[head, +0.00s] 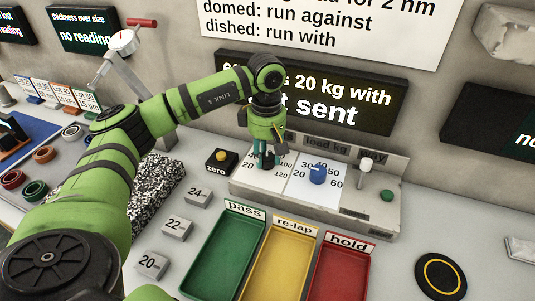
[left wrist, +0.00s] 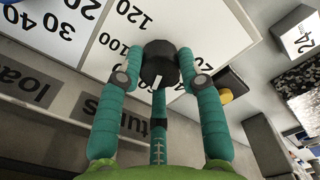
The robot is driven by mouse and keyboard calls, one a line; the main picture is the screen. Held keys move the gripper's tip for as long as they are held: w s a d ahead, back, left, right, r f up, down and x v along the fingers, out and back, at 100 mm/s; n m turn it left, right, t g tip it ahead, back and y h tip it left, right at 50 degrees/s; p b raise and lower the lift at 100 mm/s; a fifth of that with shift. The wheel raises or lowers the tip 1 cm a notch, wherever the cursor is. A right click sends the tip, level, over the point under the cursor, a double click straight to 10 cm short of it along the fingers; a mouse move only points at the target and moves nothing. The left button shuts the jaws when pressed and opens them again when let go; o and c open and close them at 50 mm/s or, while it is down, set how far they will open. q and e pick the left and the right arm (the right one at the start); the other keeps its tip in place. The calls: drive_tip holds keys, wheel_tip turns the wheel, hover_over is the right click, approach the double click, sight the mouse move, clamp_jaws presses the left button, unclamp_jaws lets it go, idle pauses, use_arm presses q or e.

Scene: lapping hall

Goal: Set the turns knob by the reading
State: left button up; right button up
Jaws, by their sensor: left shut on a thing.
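My left gripper (head: 267,160) reaches down to the control box (head: 250,185) and hides the turns knob in the head view. In the left wrist view its teal fingers are shut around the black turns knob (left wrist: 159,62). The knob's white mark points toward the bottom of that picture. Numbers such as 100 and 120 lie around it on the white dial plate (left wrist: 115,30). The blue load knob (head: 317,175) stands to the right on its own dial. The wall display (head: 345,98) is partly hidden by my arm; "20 kg with" and "sent" are legible. My right gripper is out of view.
A yellow zero button (head: 221,156) stands left of the box, a small lever (head: 364,175) and green button (head: 387,195) on its right. Green pass (head: 205,262), yellow re-lap (head: 262,287) and red hold trays lie in front. Blocks marked 20, 22 and 24 (head: 197,197) stand left.

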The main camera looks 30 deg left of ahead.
sight(264, 155)
use_arm(q)
drive_tip(key=shift+s+a+f, duration=0.1)
drive_tip(key=shift+a, duration=0.15)
drive_tip(key=o, duration=1.1)
drive_tip(key=shift+a, duration=0.15)
drive_tip(key=shift+o, duration=0.2)
drive_tip(key=shift+d+r, duration=0.2)
drive_tip(key=shift+r, duration=0.3)
wheel_tip(264, 155, up, 11)
drive_tip(key=shift+a, duration=0.15)
drive_tip(key=shift+f, duration=0.1)
